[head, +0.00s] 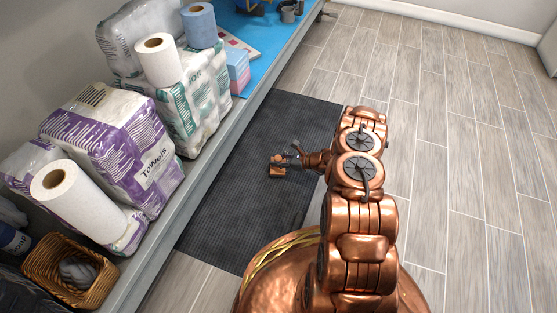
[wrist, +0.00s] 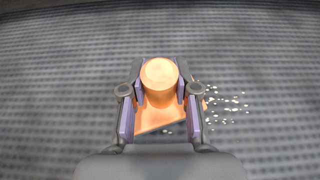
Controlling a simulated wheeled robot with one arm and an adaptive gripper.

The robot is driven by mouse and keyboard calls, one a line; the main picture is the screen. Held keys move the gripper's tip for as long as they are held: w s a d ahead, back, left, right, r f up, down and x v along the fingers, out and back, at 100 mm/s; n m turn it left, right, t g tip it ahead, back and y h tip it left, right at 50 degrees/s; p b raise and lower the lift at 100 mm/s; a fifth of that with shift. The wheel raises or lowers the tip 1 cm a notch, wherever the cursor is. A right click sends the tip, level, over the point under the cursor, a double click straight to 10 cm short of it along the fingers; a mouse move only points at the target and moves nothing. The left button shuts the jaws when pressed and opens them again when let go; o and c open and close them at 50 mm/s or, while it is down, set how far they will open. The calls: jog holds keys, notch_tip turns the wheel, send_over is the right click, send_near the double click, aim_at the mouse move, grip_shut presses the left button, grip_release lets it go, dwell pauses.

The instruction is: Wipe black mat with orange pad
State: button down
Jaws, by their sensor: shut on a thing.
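The black mat (head: 225,200) lies on the floor beside the rack, with a fine grid texture. The orange pad (head: 277,171) is small and flat, with a round knob on top. My gripper (head: 285,158) is over the mat, its fingers closed on the knob from both sides. In the wrist view the orange pad (wrist: 150,121) sits between the fingertips of my gripper (wrist: 158,92), low against the mat (wrist: 60,110). I cannot tell if it touches the mat. Small pale crumbs (wrist: 228,103) lie on the mat just right of the pad.
A rolling rack shelf (head: 205,165) runs along the mat's left side, holding paper towel packs (head: 110,150), rolls and a wicker basket (head: 70,268). A blue surface (head: 265,45) lies at the far end. Wood-look floor (head: 460,150) is clear to the right.

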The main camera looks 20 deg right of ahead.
jog(key=shift+f, duration=0.5)
jog(key=shift+b, duration=0.3)
jog(key=shift+w+d, duration=0.2)
jog(key=shift+w, duration=0.05)
jog(key=shift+w+d+b, duration=0.85)
jog(key=shift+w+d, duration=0.3)
jog(key=shift+d, duration=0.05)
jog(key=shift+w+d+f+b, duration=0.1)
jog(key=shift+w+d+b, duration=0.5)
jog(key=shift+w+d, duration=1.7)
jog(key=shift+d, duration=0.15)
jog(key=shift+w+d, duration=0.4)
jog(key=shift+w, duration=0.1)
jog(key=shift+a, duration=0.1)
